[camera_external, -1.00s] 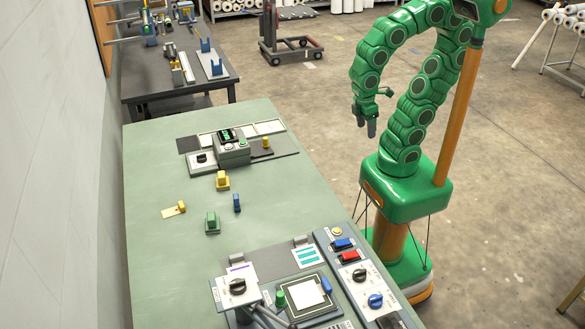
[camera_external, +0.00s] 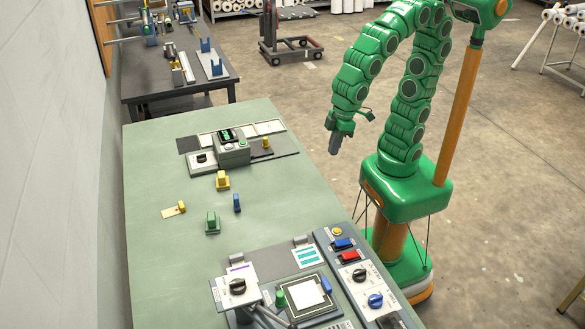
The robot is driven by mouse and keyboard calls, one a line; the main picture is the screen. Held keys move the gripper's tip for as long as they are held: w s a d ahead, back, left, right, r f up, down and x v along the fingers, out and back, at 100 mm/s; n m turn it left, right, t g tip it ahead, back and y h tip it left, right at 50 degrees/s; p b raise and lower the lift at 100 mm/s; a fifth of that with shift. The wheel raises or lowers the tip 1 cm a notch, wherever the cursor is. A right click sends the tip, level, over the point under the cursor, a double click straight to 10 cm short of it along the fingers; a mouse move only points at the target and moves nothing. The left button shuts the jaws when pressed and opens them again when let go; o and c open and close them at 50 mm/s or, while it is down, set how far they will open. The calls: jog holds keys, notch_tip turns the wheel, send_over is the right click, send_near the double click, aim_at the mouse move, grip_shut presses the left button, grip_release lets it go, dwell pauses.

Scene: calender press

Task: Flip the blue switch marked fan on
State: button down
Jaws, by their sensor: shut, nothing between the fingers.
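A blue rocker switch (camera_external: 343,244) sits on the grey control panel (camera_external: 322,237) along the table's right edge, between a round yellow button and a red switch. Its marking is too small to read, and I cannot tell which way it is tipped. My gripper (camera_external: 334,150) is shut and empty. It points down in the air beyond the table's right edge, up the picture from the panel and well apart from the blue switch.
On the same panel are a yellow button (camera_external: 337,231), a red switch (camera_external: 349,256), a black knob (camera_external: 359,275) and a blue knob (camera_external: 375,300). A press unit (camera_external: 237,285) stands left of it. Loose coloured blocks lie mid-table (camera_external: 160,240).

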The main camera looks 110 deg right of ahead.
jog(key=w+a+f, duration=0.1)
jog(key=w+a, duration=0.3)
jog(key=a, duration=0.5)
send_over(337, 243)
jog(key=s, duration=0.4)
jog(key=s+x, duration=0.1)
jog(key=x, duration=0.3)
jog(key=shift+w+f, duration=0.25)
jog(key=shift+f, duration=0.1)
jog(key=shift+d+f, duration=0.1)
jog(key=x, duration=1.3)
jog(key=shift+d+f, duration=0.2)
jog(key=shift+d, duration=0.05)
jog(key=shift+w+f, duration=0.15)
jog(key=shift+f, duration=0.05)
